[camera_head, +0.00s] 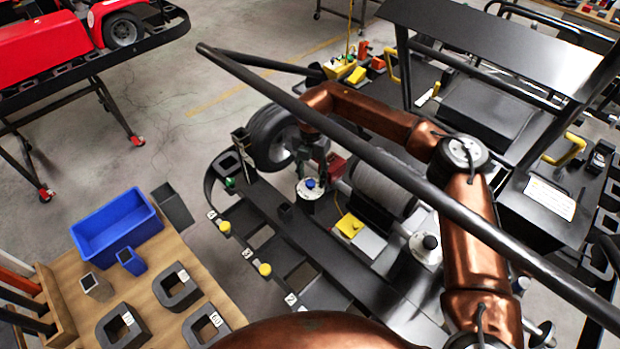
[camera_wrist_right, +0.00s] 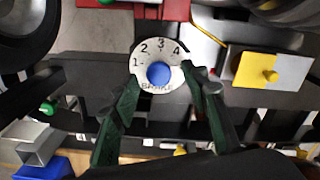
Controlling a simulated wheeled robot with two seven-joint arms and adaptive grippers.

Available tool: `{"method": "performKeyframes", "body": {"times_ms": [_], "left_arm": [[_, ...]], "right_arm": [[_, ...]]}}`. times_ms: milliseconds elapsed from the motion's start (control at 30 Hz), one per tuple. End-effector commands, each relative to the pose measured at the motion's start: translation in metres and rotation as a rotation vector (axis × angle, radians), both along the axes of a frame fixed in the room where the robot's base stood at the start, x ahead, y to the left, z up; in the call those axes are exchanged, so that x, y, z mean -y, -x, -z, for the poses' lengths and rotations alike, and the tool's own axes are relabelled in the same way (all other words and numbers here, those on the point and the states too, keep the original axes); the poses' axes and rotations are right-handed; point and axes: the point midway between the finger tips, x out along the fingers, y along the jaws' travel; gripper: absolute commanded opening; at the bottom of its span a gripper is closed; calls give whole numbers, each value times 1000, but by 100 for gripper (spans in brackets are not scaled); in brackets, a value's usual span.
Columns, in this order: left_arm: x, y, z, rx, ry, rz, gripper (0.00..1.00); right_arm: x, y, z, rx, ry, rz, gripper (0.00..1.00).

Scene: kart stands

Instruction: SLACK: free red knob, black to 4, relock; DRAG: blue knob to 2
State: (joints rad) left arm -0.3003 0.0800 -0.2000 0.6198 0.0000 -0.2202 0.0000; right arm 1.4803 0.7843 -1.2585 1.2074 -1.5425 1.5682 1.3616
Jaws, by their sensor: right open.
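The blue knob (camera_head: 310,184) sits on a round white dial on the kart stand. In the right wrist view the blue knob (camera_wrist_right: 159,75) is at the middle of the dial (camera_wrist_right: 141,53), marked 1 to 4 and BRAKE; its setting cannot be read. My right gripper (camera_head: 312,172) is just above this dial. In the wrist view the right gripper (camera_wrist_right: 162,76) is open, one dark green finger on each side of the knob, not closed on it. A black knob (camera_head: 430,242) on a white base stands to the right. I cannot make out a red knob. My left gripper is not visible.
A dark bar (camera_head: 400,180) crosses the view. A wooden table (camera_head: 75,270) with a blue bin (camera_head: 115,228) is at the lower left.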

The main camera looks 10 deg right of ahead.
Motion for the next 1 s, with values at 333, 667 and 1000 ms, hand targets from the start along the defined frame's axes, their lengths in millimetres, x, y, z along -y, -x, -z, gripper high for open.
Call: {"method": "performKeyframes", "body": {"times_ms": [333, 667, 1000], "left_arm": [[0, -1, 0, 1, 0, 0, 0], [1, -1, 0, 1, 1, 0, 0], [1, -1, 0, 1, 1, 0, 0]], "right_arm": [[-2, 0, 19, 0, -1, -4, 42], [-4, 0, 19, 1, -1, -5, 29], [-4, 0, 19, 1, -1, -6, 6]]}}
